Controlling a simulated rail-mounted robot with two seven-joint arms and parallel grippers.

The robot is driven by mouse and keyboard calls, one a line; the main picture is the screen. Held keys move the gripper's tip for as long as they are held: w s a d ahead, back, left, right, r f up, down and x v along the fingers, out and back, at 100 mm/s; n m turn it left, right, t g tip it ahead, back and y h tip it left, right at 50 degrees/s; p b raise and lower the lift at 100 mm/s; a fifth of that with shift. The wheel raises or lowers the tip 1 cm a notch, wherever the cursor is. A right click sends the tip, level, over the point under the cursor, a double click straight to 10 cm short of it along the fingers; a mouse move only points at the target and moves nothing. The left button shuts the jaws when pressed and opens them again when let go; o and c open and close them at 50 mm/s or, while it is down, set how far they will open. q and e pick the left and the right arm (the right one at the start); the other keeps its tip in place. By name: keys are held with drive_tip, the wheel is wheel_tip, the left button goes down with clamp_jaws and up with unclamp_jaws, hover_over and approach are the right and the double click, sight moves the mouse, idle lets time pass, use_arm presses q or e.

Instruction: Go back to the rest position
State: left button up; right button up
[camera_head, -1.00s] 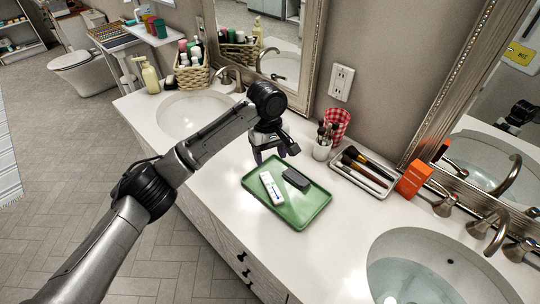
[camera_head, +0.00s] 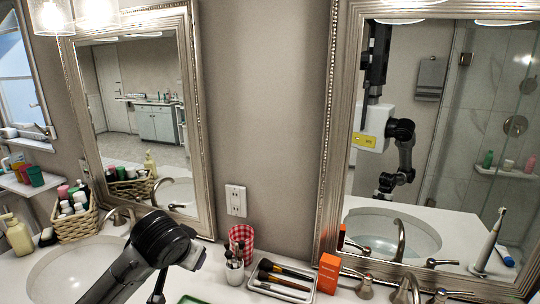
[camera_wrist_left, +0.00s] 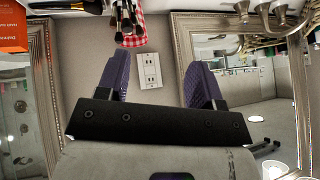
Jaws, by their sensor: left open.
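My left arm comes up from the bottom left in the head view, with its wrist over the counter by the left sink; its fingers are mostly cut off below. In the left wrist view my left gripper (camera_wrist_left: 158,84) is open, with its two purple-grey fingers wide apart and nothing between them. The wall outlet (camera_wrist_left: 149,70) shows beyond the fingers. Only a sliver of the green tray (camera_head: 190,299) shows at the bottom edge of the head view, so what lies on it is hidden. My right gripper is not in view.
A wicker basket (camera_head: 75,225) and a soap bottle (camera_head: 17,236) stand at left. Mirrors and wall rise behind.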

use_arm(q)
drive_tip(key=s+d+r+m+t+h+p, duration=0.2)
drive_tip(key=s+d+r+m+t, duration=0.1)
drive_tip(key=s+r+t, duration=0.4)
drive_tip(key=s+a+f+n+g+p, duration=0.1)
drive_tip(key=s+a+f+g, duration=0.1)
drive_tip(key=s+f, duration=0.9)
drive_tip(key=s+a+f+n+g+y+p, duration=0.1)
drive_tip(key=s+f+g, duration=0.4)
drive_tip(key=s+f, duration=0.6)
drive_tip(key=s+a+f+n+g+p, duration=0.2)
drive_tip(key=s+f+n+g, duration=0.1)
drive_tip(key=s+f, duration=0.9)
drive_tip(key=shift+s+a+g+p, duration=0.3)
drive_tip(key=shift+s, duration=0.45)
